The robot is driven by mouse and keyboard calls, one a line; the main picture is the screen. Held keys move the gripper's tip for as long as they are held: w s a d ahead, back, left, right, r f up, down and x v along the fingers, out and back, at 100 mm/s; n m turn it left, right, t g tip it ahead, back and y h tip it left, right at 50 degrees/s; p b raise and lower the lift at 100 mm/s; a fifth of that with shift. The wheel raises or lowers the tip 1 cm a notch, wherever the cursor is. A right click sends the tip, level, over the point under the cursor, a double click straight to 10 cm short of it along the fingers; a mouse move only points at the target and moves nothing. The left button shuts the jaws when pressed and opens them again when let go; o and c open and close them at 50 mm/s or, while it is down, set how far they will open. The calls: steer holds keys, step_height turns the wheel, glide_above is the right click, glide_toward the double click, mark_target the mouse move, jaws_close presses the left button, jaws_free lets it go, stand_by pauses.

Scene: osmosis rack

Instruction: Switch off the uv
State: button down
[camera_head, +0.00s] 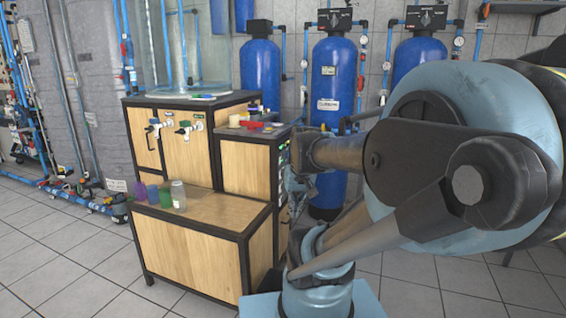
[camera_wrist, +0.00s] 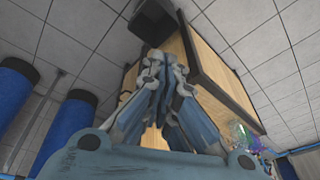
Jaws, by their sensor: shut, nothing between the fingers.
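My gripper (camera_wrist: 165,66) is shut and empty in the wrist view, its fingers pointing toward a wooden cabinet (camera_wrist: 220,65) with dark edges. In the head view the wooden cabinet (camera_head: 247,166) stands left of my arm, which covers part of the scene. A dark side panel (camera_head: 283,158) with small green and pale marks shows on the cabinet's right side, next to my arm. I cannot make out which of these marks is the uv switch. I cannot tell whether the gripper touches the cabinet.
Tall blue tanks (camera_head: 333,85) with dark heads stand behind. A lower wooden ledge (camera_head: 200,222) carries several bottles and cups, including a clear bottle (camera_head: 178,196). Taps (camera_head: 185,130) stick out of the cabinet front. Tiled floor (camera_head: 60,255) is clear at the left.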

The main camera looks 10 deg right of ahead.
mark_target(280, 161)
steer(key=w+d+r+m+t, duration=0.1)
steer(key=w+d+r, duration=0.1)
steer(key=w, duration=1.1)
steer(key=w+d+r+m+t+y, duration=0.1)
steer(key=w+d, duration=0.4)
steer(key=w, duration=0.8)
steer(key=w+d+r+m+t+y, duration=0.1)
steer(key=w+d+r+m+t, duration=0.1)
steer(key=w, duration=1.1)
steer(key=shift+w+d+r, duration=0.15)
steer(key=shift+d+r, duration=0.4)
steer(key=shift+d, duration=0.45)
steer(key=w+a+f, duration=0.5)
steer(key=w+f, duration=0.2)
steer(key=w, duration=0.1)
steer(key=shift+a+f, duration=0.15)
steer(key=shift+a, duration=0.1)
steer(key=shift+a, duration=0.1)
